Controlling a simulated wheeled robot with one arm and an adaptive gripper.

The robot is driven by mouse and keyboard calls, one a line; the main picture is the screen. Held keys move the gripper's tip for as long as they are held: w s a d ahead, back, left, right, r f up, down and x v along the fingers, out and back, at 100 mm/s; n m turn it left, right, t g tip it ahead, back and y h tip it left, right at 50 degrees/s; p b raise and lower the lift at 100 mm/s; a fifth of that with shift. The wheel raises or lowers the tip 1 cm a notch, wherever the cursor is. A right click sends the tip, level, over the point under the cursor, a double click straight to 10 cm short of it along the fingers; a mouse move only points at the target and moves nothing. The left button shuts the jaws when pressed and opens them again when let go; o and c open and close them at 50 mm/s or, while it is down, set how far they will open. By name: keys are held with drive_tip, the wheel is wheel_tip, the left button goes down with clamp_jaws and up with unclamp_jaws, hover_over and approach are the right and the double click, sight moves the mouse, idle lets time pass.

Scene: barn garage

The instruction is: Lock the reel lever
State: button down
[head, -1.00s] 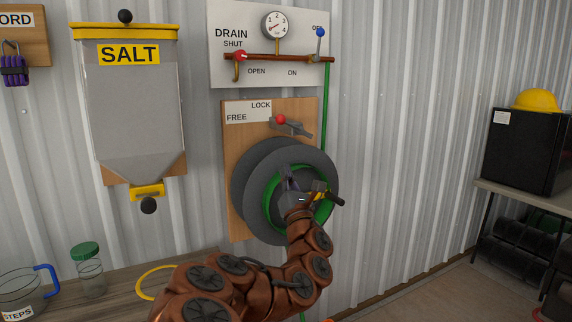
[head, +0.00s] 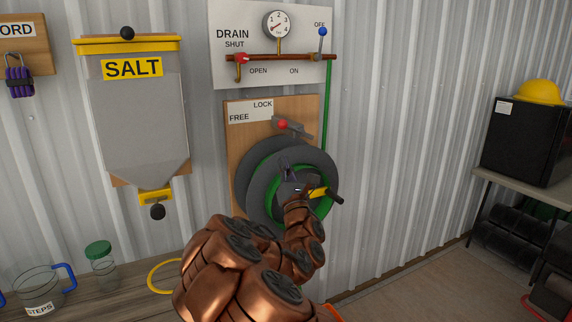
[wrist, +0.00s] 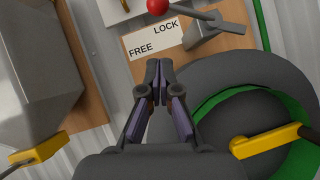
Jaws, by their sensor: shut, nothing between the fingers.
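The reel lever is a grey arm with a red ball (head: 283,124), mounted on the wooden board above the reel. In the wrist view the lever's red ball (wrist: 157,6) is at the top edge, just above the label reading LOCK and FREE (wrist: 153,38). The reel (head: 262,158) is a grey drum with green hose and a yellow crank (wrist: 265,142). My gripper (wrist: 159,65) is shut and empty, below the label and left of the reel in the wrist view. In the head view my gripper (head: 289,172) is in front of the reel, apart from the lever.
The drain panel (head: 225,70) with gauge and handles is above the board. The SALT hopper (head: 140,115) hangs to the left. A jar (head: 100,270) and jug (head: 40,285) stand on the bench at lower left. The wall right of the reel is clear.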

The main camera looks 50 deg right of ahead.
sight(292, 128)
drive_tip(key=w+d+r+p, duration=0.3)
drive_tip(key=r, duration=0.3)
drive_tip(key=shift+w, duration=0.35)
drive_tip(key=shift+s+d+r, duration=0.1)
drive_tip(key=shift+d, duration=0.05)
